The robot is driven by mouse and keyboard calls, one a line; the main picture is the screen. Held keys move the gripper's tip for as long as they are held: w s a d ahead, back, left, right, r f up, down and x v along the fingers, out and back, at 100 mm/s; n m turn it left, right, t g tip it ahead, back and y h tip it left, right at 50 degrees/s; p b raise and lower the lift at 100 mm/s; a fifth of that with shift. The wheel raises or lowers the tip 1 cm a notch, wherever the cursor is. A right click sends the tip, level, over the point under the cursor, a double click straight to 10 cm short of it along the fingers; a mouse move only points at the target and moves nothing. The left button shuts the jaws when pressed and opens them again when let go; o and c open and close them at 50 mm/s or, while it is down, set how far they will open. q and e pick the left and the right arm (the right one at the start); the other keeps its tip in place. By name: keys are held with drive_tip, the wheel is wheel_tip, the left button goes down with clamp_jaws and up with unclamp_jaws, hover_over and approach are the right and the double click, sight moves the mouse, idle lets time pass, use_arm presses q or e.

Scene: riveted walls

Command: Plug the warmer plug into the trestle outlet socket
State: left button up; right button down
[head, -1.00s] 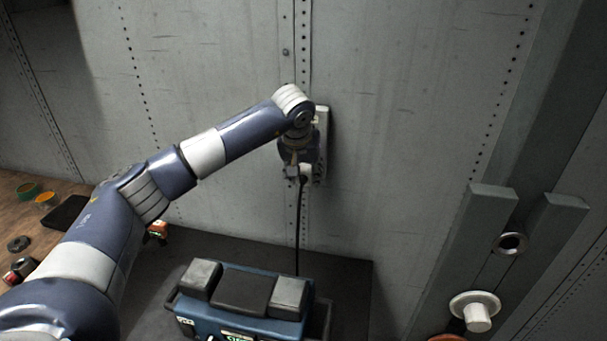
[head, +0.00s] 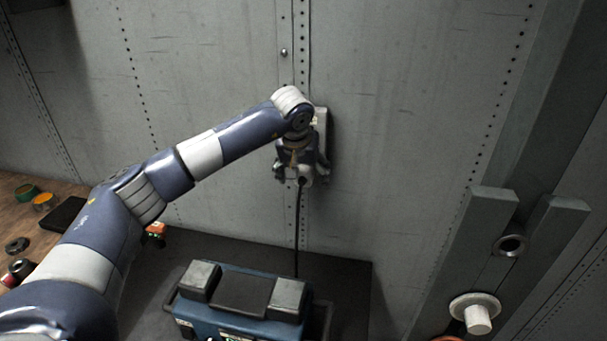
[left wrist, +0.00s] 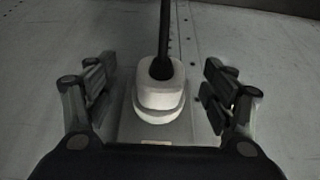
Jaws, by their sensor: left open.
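The white warmer plug (left wrist: 160,93) stands against the outlet socket's light plate (left wrist: 125,126) on the wall, with its black cord running off it. It looks seated against the socket's raised round face; no prongs show. In the head view the plug (head: 304,181) is partly hidden by my left gripper (head: 301,173), and the plate (head: 322,120) shows behind my wrist. My left gripper is open, with one finger on each side of the plug and clear gaps between. My right gripper is not in view.
A blue warmer box (head: 240,315) with grey pads stands on a dark mat (head: 345,285) below; the cord (head: 297,235) hangs towards it. Small round items lie on the wooden top at left. Grey posts (head: 490,220) and a white knob (head: 478,318) are at right. The wall right of the outlet is clear.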

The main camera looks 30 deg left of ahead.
use_arm(q)
drive_tip(key=shift+s+d+b, duration=0.1)
drive_tip(key=shift+s+d, duration=0.15)
drive_tip(key=shift+s, duration=0.65)
drive_tip(key=shift+s+d+b, duration=0.1)
drive_tip(key=shift+s+d, duration=0.1)
drive_tip(key=shift+s, duration=0.75)
drive_tip(key=shift+s+d+b, duration=0.1)
drive_tip(key=shift+s+d, duration=0.15)
drive_tip(key=shift+s, duration=0.65)
